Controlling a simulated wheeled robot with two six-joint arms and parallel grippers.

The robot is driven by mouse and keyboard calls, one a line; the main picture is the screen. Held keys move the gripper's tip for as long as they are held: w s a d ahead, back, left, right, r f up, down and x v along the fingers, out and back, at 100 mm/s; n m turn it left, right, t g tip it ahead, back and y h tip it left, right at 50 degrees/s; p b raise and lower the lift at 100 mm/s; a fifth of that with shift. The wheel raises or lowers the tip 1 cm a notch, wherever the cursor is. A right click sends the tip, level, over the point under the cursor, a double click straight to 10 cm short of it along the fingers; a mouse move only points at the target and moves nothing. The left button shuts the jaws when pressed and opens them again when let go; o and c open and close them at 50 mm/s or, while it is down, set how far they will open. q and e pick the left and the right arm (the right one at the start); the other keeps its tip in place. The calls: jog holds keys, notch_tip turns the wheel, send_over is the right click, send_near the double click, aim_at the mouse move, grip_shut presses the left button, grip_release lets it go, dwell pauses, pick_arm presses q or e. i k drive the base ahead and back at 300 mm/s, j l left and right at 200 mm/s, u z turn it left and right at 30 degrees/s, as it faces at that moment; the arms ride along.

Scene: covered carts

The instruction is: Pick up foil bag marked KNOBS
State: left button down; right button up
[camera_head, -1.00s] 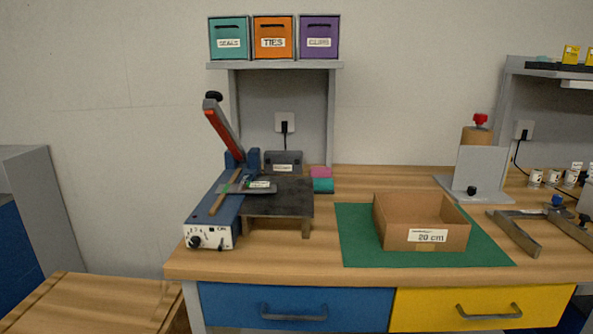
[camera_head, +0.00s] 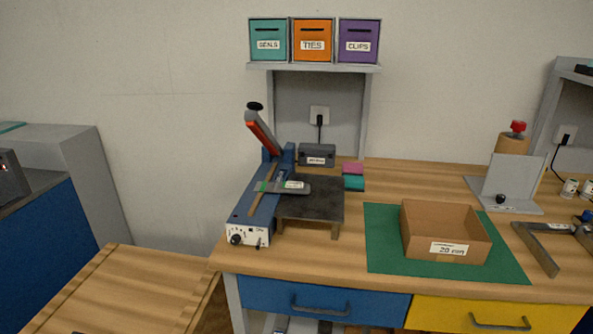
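I see no foil bag marked KNOBS that I can make out in the head view. Neither of my grippers shows. An open cardboard box (camera_head: 425,242) with a white label stands on a green mat (camera_head: 382,225) on the workbench. A blue heat sealer (camera_head: 258,205) with a raised red-and-grey arm stands left of it. A small grey piece with a pale label (camera_head: 296,186) lies across the sealer and its dark platform (camera_head: 322,205).
Teal SEALS (camera_head: 268,42), orange TIES (camera_head: 312,42) and purple CLIPS (camera_head: 358,43) bins sit on a shelf. The bench has blue (camera_head: 280,293) and yellow (camera_head: 450,313) drawers. A wooden surface (camera_head: 125,290) stands lower left. A grey-and-blue cabinet (camera_head: 75,165) is at far left.

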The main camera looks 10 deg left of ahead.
aim_at(299, 188)
jog(key=i+j+z, duration=0.6)
jog(key=i+j, duration=0.1)
jog(key=i, duration=0.1)
